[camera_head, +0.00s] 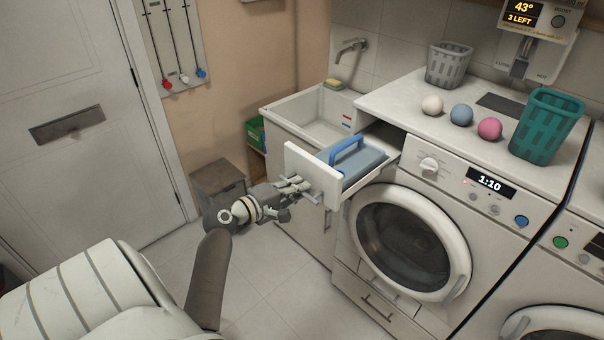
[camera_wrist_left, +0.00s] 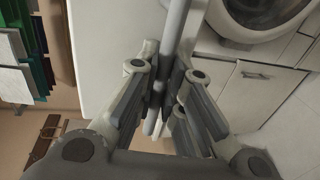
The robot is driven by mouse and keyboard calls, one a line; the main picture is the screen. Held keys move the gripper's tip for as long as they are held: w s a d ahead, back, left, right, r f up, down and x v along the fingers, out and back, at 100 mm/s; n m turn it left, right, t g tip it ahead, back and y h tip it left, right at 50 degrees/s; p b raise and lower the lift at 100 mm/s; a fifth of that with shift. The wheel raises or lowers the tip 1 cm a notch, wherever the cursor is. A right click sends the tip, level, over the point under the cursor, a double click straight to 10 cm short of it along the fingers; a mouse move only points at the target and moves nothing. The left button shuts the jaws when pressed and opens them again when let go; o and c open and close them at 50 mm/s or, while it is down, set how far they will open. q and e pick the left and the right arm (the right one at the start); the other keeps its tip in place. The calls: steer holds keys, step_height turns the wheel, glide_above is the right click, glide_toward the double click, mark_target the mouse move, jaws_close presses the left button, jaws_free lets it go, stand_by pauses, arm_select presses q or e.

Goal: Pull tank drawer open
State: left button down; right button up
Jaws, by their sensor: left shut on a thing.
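The tank drawer (camera_head: 322,170) sticks out of the upper left of the near washing machine, with a white front and a blue-grey tank with a blue handle (camera_head: 347,149) inside. My left gripper (camera_head: 308,188) is at the outer face of the drawer front, shut on the drawer's handle (camera_head: 329,194). In the left wrist view the fingers (camera_wrist_left: 161,105) close around a grey bar (camera_wrist_left: 177,30), which runs up from between them. The fingers hide part of the handle. My right gripper is in neither view.
The washing machine (camera_head: 455,165) has a round closed door (camera_head: 412,240) below the drawer. A sink (camera_head: 308,115) stands left of it. Several things lie on top, among them a teal basket (camera_head: 545,125) and a grey basket (camera_head: 448,65). The floor in front is clear.

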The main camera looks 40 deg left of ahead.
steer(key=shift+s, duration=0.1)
arm_select(q)
steer(key=c, duration=1.5)
jaws_free()
steer(key=shift+c, duration=0.2)
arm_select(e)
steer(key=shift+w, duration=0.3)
arm_select(q)
steer(key=shift+s, duration=0.15)
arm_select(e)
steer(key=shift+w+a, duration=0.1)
arm_select(q)
steer(key=d+v, duration=0.1)
steer(key=v, duration=1)
steer(key=shift+s+a, duration=0.35)
steer(key=shift+a, duration=0.2)
steer(key=shift+r, duration=0.1)
